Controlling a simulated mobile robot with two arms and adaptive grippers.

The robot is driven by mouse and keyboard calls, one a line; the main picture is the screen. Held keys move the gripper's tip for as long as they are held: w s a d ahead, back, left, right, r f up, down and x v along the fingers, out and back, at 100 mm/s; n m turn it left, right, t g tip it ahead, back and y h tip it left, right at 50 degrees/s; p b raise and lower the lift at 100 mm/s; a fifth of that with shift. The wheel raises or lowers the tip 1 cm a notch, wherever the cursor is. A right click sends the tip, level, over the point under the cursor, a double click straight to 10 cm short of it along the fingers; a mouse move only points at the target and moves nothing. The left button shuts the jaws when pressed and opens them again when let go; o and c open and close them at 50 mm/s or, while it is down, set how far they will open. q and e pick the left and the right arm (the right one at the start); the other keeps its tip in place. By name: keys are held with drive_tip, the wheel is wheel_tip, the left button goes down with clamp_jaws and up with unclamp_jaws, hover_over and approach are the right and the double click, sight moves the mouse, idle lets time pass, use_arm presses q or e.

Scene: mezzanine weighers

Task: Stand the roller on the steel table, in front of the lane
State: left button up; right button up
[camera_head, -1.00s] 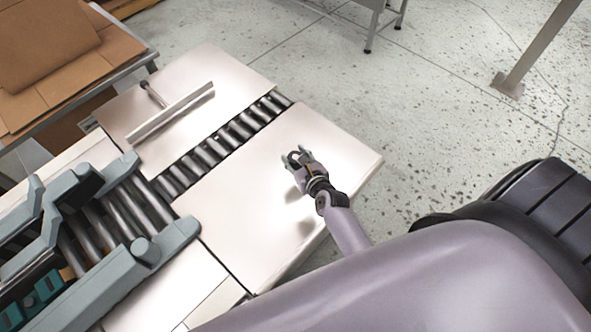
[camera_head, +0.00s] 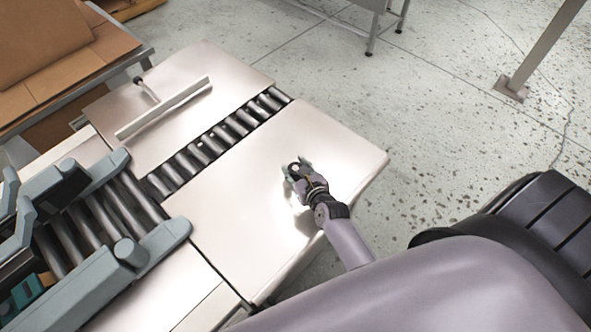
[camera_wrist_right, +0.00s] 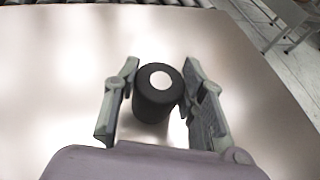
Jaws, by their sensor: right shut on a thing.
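The roller (camera_wrist_right: 156,98) is a dark cylinder with a pale round end. In the right wrist view it stands roughly upright between the two fingers of my right gripper (camera_wrist_right: 160,70), which is shut on it. In the head view my right gripper (camera_head: 297,167) is over the near right part of the steel table (camera_head: 250,215), and the roller is hard to make out there. I cannot tell whether its lower end touches the table. The lane (camera_head: 215,140) of metal rollers crosses the table to the upper left of the gripper. My left gripper is not in view.
A T-shaped tool with a metal bar (camera_head: 165,107) lies on the far table part. A grey-green machine (camera_head: 130,245) with rollers stands at the left. Cardboard (camera_head: 60,50) lies on a bench at upper left. The table around my right gripper is clear.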

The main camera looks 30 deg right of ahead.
drive_tip(key=shift+f, duration=0.2)
drive_tip(key=o, duration=1.2)
drive_tip(key=shift+o, duration=0.2)
drive_tip(key=shift+r, duration=0.3)
drive_tip(key=v, duration=1.2)
drive_tip(key=shift+f, duration=0.15)
